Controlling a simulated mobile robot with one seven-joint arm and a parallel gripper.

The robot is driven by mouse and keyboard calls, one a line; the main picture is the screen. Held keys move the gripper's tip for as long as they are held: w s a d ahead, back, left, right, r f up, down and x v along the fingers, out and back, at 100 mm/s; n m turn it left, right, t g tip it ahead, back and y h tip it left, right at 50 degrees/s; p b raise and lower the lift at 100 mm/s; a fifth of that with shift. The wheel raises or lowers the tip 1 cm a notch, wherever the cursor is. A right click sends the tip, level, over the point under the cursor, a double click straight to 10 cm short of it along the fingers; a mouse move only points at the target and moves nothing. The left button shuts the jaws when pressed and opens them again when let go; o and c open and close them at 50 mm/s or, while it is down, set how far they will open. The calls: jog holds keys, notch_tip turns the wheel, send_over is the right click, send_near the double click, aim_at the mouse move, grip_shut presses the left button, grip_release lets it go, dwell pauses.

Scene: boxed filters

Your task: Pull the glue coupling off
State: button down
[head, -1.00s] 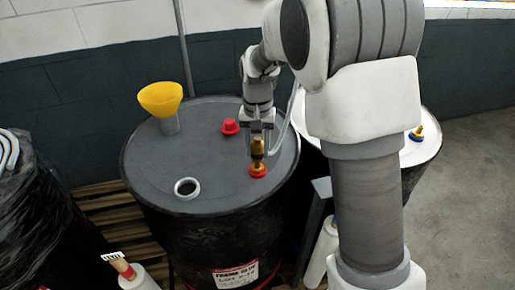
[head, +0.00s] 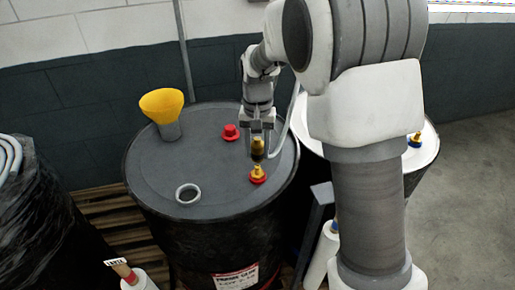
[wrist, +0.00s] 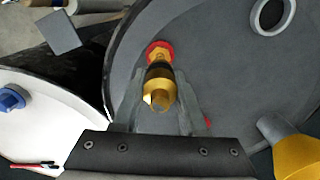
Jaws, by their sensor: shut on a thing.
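The glue coupling (head: 257,148), brass with a dark band, stands upright over a brass fitting (head: 257,171) with a red collar on the dark drum (head: 230,208). In the wrist view the coupling (wrist: 160,90) is between my grey fingers, with the red collar (wrist: 153,47) beyond it. My gripper (head: 257,152) points down and is shut on the coupling. More of the brass fitting shows below the dark band. I cannot tell whether the two still touch.
The drum lid also holds a yellow funnel (head: 161,104), a red cap (head: 231,131) and an open ring (head: 187,194). A white-topped drum with a blue-based brass fitting (head: 415,139) stands to the right. A wrapped drum (head: 38,215) stands left.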

aim_at(258, 138)
jog(key=shift+r, duration=0.15)
jog(key=shift+r+p, duration=3.4)
jog(key=shift+r, duration=0.95)
